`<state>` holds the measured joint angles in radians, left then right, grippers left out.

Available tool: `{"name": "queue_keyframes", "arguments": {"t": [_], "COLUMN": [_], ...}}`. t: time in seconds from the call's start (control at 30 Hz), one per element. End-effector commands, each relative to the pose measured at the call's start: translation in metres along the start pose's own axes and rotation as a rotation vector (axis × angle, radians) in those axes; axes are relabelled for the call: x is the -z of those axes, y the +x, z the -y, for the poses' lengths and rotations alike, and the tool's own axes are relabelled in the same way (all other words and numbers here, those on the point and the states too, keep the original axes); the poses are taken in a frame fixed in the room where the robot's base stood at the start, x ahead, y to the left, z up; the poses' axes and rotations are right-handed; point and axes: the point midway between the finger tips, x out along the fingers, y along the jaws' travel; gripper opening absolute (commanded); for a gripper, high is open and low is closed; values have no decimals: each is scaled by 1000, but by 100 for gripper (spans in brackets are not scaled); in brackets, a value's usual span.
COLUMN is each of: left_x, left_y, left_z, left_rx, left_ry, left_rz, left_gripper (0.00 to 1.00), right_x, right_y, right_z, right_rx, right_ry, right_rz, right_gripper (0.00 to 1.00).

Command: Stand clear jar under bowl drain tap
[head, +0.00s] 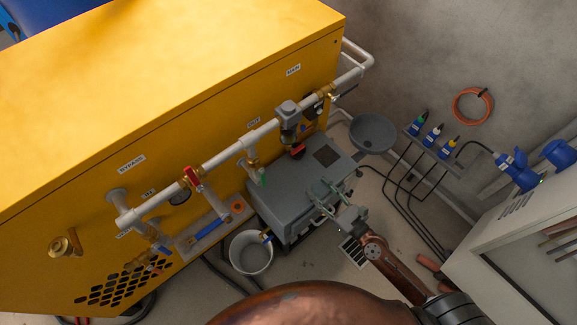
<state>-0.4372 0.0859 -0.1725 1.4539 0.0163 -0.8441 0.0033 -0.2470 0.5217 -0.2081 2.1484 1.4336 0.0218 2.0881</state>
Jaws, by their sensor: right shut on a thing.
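My right gripper (327,197) reaches in from the lower right over the front part of a grey box. Its two fingers are a little apart and shut on a see-through thing that fits the clear jar; its outline hardly shows. A grey filter unit (288,110) hangs from the white pipe, with a dark bowl below it and a red part (297,151) near its bottom. The drain tap itself cannot be made out for sure. The gripper is below and to the right of this bowl in the picture. My left gripper is not in view.
The yellow cabinet (170,110) fills the left, with a white pipe and valves along its front. The grey box (290,185) stands before it.

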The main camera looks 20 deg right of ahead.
Motion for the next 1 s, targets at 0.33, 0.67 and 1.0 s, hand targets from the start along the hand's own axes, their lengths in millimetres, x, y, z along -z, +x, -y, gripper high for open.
{"name": "queue_keyframes", "arguments": {"t": [0.33, 0.67, 1.0], "left_x": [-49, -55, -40], "left_y": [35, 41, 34], "left_z": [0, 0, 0], "left_rx": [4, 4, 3], "left_ry": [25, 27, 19], "left_rz": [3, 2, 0], "left_gripper": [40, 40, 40], "right_x": [-8, -2, 7], "right_y": [74, 150, 167], "right_z": [-1, -1, -1], "right_rx": [1, -1, -1], "right_ry": [3, 2, 0], "right_rz": [10, 3, -1], "right_gripper": [13, 13, 13]}}
